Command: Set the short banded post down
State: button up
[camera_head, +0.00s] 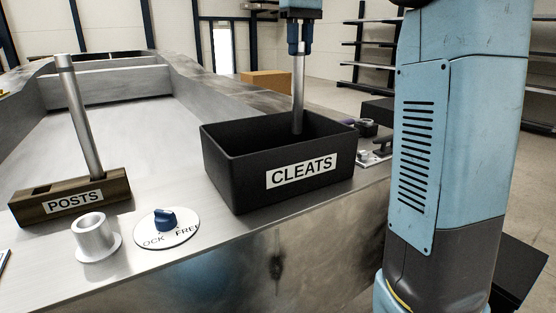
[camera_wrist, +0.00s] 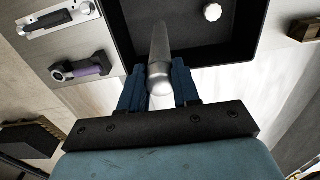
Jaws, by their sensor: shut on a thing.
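My gripper (camera_head: 299,48) is shut on a plain-looking grey metal post (camera_head: 298,92), which hangs upright with its lower end inside the black CLEATS bin (camera_head: 232,170). In the wrist view my gripper's blue fingers (camera_wrist: 158,85) hold the post (camera_wrist: 159,45) between them over the bin (camera_wrist: 190,58). I cannot make out a band on the held post, and whether its lower end touches the bin floor is unclear. Another, taller post (camera_head: 83,120), with a ring near its top, stands tilted in the wooden POSTS block (camera_head: 88,200) at the left.
A grey flanged socket (camera_head: 94,238) and a blue knob on a LOCK/FREE dial (camera_head: 166,219) sit in front of the block. A small white knobbed piece (camera_wrist: 212,12) lies in the bin. A purple-handled item (camera_wrist: 92,67) and metal fittings lie beside the bin.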

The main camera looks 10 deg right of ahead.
aim_at(301, 85)
jog(key=shift+w+d+f, duration=0.15)
jog(key=shift+f, duration=0.2)
jog(key=shift+d+r, duration=0.1)
jog(key=shift+d, duration=0.1)
notch_tip(301, 85, down, 10)
jog(key=shift+r, duration=0.15)
dwell(0.4)
jog(key=o, duration=1.1)
jog(key=shift+c, duration=0.2)
